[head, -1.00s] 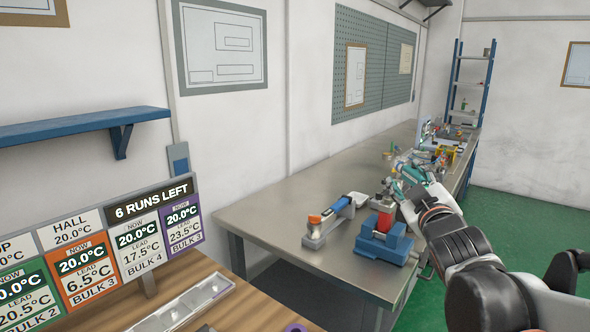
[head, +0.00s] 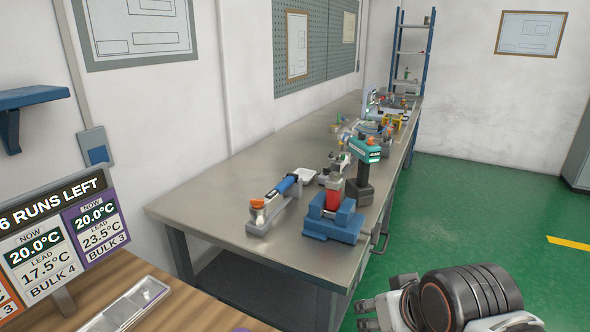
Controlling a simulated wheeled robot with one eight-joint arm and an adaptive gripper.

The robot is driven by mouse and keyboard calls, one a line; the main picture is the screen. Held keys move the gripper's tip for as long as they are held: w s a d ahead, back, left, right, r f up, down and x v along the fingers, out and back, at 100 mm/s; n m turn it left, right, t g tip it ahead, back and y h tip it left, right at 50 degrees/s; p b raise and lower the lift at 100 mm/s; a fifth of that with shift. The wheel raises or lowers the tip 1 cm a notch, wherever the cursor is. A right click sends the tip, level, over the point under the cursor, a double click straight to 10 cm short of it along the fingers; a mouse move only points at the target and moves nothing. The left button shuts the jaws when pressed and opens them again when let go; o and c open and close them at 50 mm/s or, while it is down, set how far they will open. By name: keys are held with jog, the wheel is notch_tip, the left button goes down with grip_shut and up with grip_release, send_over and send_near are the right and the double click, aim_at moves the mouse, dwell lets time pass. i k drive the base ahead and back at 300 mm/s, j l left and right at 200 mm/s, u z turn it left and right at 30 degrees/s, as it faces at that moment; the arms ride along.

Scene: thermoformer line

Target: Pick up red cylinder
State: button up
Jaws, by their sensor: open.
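A small red cylinder-shaped piece (head: 333,201) sits upright in a blue fixture (head: 332,228) near the front right edge of the steel workbench (head: 215,195). Its lower part is hidden by the fixture. My gripper (head: 366,313) is at the bottom of the head view, over the green floor and to the right of the bench. It is open, with nothing visible between its fingers, and it is well apart from the red piece.
A grey stand with an orange top and blue handle (head: 286,184) lies to the left. Several small items crowd the far bench. A wooden table with a temperature board (head: 65,235) is at lower left. Green floor (head: 470,215) is clear at right.

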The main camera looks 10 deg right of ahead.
aim_at(333, 188)
jog(key=u, duration=0.45)
jog(key=i+l+u, duration=0.15)
jog(key=l+u, duration=0.25)
jog(key=i+l+u, duration=0.1)
jog(key=l+u, duration=0.75)
jog(key=l, duration=0.1)
